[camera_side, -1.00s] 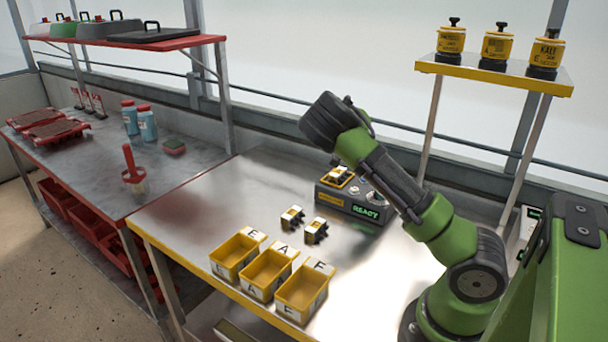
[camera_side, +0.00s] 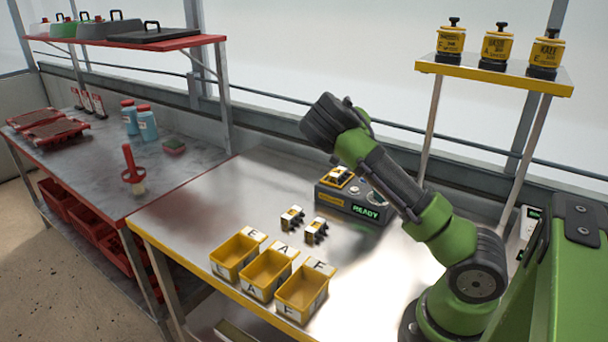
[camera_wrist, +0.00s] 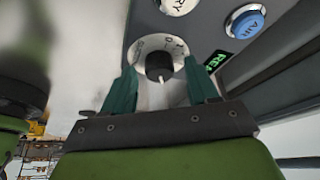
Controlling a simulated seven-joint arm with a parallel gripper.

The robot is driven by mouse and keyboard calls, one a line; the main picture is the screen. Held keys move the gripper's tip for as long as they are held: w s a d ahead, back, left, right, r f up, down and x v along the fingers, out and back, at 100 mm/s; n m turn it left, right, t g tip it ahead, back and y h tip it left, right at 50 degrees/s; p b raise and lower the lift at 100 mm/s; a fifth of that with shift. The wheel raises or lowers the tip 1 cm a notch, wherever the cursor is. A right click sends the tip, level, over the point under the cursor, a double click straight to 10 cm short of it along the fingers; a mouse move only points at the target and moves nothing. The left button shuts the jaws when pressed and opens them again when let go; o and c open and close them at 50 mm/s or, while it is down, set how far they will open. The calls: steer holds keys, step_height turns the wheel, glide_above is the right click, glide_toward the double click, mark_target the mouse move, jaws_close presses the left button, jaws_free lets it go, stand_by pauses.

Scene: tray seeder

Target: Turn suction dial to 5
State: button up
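The suction dial shows in the wrist view as a black knob (camera_wrist: 159,66) on a round white plate (camera_wrist: 150,45) with small dark marks. A thin white pointer on the knob points toward the bottom of the picture. The marks are too small to read surely. My gripper (camera_wrist: 160,84) is open, with one teal finger on each side of the knob. I see gaps between fingers and knob.
The box has a lit READY display (camera_side: 366,212). Two small yellow-and-black parts (camera_side: 292,217) and several yellow bins (camera_side: 236,256) stand on the steel table.

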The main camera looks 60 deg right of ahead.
steer(key=v, duration=1.7)
steer(key=shift+f, duration=0.1)
steer(key=s+a+f+n+t+y, duration=0.1)
steer(key=a+f+n+t+y, duration=0.4)
steer(key=a+n, duration=0.6)
steer(key=s+a+r+n+t, duration=0.3)
steer(key=s+a+n, duration=0.1)
steer(key=a+n, duration=0.3)
steer(key=s+a+r+n+t, duration=0.3)
steer(key=a+n, duration=0.5)
steer(key=a, duration=0.4)
steer(key=shift+s+a+r+h, duration=0.2)
steer(key=shift+s+r+h, duration=0.2)
steer(key=shift+s+r, duration=0.25)
